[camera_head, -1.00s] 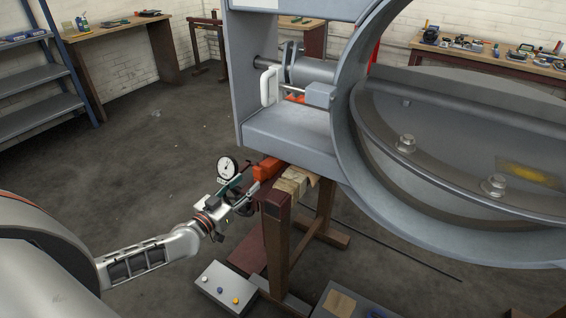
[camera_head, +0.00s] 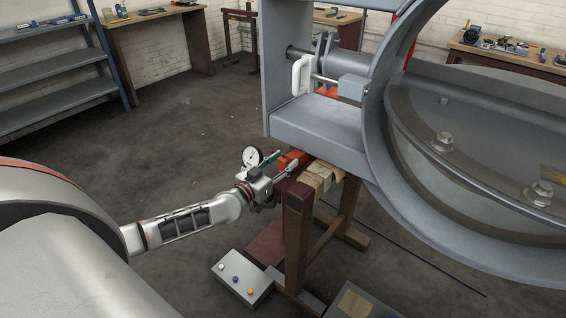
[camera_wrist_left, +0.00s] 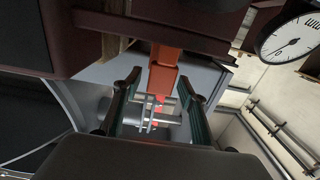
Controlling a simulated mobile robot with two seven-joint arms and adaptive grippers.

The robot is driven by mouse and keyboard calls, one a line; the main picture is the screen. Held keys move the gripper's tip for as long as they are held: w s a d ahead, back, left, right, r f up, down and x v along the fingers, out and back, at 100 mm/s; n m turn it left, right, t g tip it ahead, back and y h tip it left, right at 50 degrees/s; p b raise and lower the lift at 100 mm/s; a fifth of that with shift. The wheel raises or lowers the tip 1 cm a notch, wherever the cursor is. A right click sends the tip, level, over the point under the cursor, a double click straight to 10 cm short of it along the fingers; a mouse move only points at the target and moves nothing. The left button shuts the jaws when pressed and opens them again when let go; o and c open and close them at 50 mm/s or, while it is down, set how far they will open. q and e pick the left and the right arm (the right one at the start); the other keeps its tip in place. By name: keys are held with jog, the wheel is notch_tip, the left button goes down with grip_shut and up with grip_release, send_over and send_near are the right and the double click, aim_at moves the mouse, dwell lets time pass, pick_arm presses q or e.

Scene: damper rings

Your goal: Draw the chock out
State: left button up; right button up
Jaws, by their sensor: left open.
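The chock, an orange-red block (camera_head: 296,158), sits at the top of the brown stand, by the lower edge of the grey housing (camera_head: 318,128). It also shows in the left wrist view (camera_wrist_left: 163,78). My left gripper (camera_head: 279,165) is open, its fingertips close to the block. In the left wrist view the block appears between the two open fingers (camera_wrist_left: 160,77), with a gap on each side. I cannot tell how deep the fingers reach along it. My right gripper is not in view.
A dial gauge (camera_head: 252,156) stands close beside my left gripper. Tan padding (camera_head: 322,175) lies on the brown stand (camera_head: 297,230). A button box (camera_head: 242,277) is on the floor below. The large round grey duct (camera_head: 400,170) fills the right. Floor at left is clear.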

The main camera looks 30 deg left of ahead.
pick_arm(q)
grip_shut()
jog(key=s+p, duration=0.2)
jog(key=s, duration=0.1)
jog(key=shift+s+a+r, duration=0.15)
jog(key=shift+s, duration=0.15)
jog(key=shift+f, duration=0.35)
jog(key=shift+c, duration=0.7)
grip_release()
jog(key=shift+o, duration=0.7)
jog(key=shift+s+r, duration=0.1)
jog(key=shift+s, duration=0.05)
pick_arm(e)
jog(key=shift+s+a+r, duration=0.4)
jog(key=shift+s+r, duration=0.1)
pick_arm(q)
jog(key=s, duration=1.2)
jog(key=shift+a, duration=0.45)
